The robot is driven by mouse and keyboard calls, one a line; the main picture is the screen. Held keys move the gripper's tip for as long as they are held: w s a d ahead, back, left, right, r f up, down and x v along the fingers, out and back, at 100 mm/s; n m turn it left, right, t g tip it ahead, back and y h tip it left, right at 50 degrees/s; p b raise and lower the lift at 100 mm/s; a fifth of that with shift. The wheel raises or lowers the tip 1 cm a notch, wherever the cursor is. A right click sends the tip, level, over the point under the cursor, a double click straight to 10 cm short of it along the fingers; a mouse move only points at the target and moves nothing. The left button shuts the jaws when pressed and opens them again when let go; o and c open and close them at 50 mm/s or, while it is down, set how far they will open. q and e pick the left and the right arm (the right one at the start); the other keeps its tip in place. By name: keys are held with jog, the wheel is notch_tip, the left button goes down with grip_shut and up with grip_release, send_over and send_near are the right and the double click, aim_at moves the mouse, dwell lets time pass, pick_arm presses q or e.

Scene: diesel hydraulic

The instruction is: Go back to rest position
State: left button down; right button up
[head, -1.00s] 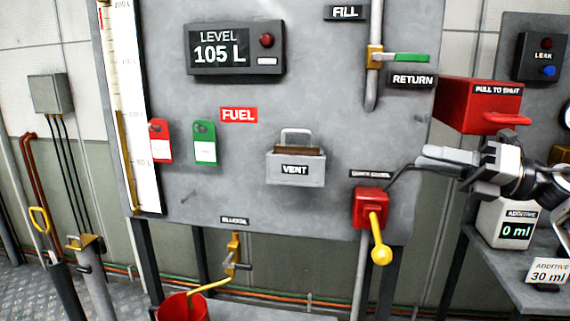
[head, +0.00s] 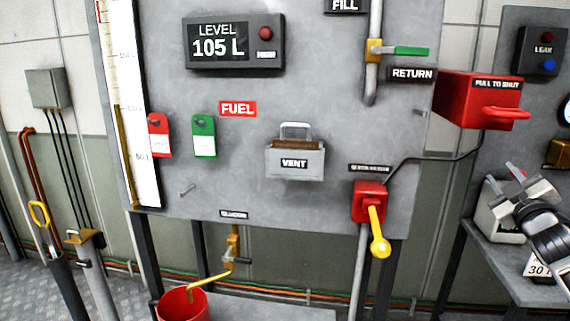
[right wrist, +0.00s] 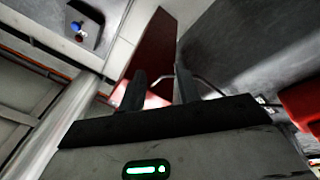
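My right gripper (head: 503,178) is at the right side of the head view, in front of the additive container (head: 485,224) and below the red pull-to-shut box (head: 470,98). Its two fingers are apart, with nothing held between them. In the right wrist view the same open gripper (right wrist: 161,88) shows two dark fingers, with the red box (right wrist: 152,50) beyond them. The gripper hides most of the additive container and its display. My left gripper is not in view.
The grey panel (head: 230,185) carries the level display (head: 235,45), vent box (head: 295,162) and red valve with yellow handle (head: 369,203). A shelf (head: 500,255) lies below my right gripper. A red bucket (head: 182,304) stands at lower left.

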jog(key=d+f+m+g+h, duration=0.2)
jog(key=d+f+m+g, duration=0.1)
jog(key=f+m+g, duration=0.15)
jog(key=s+a+f+n+g+y, duration=0.15)
jog(key=s+a+f, duration=0.25)
jog(key=a+f, duration=0.6)
jog(key=s+a+f+y, duration=0.3)
jog(key=s+a+f, duration=0.3)
jog(key=f, duration=0.5)
jog(key=s+a+f+m+g+y, duration=0.1)
jog(key=s+a+f, duration=0.4)
jog(key=s+a, duration=0.5)
jog(key=s+a+f+m+g+y, duration=0.1)
jog(key=s+a+f+g+y, duration=0.1)
jog(key=s+a, duration=0.8)
jog(key=s+f+y, duration=0.1)
jog(key=s+f, duration=0.1)
jog(key=s, duration=0.2)
jog(key=shift+s+a+f+m+g, duration=0.2)
jog(key=shift+s+f+m+g, duration=0.05)
jog(key=shift+f+m+g, duration=0.1)
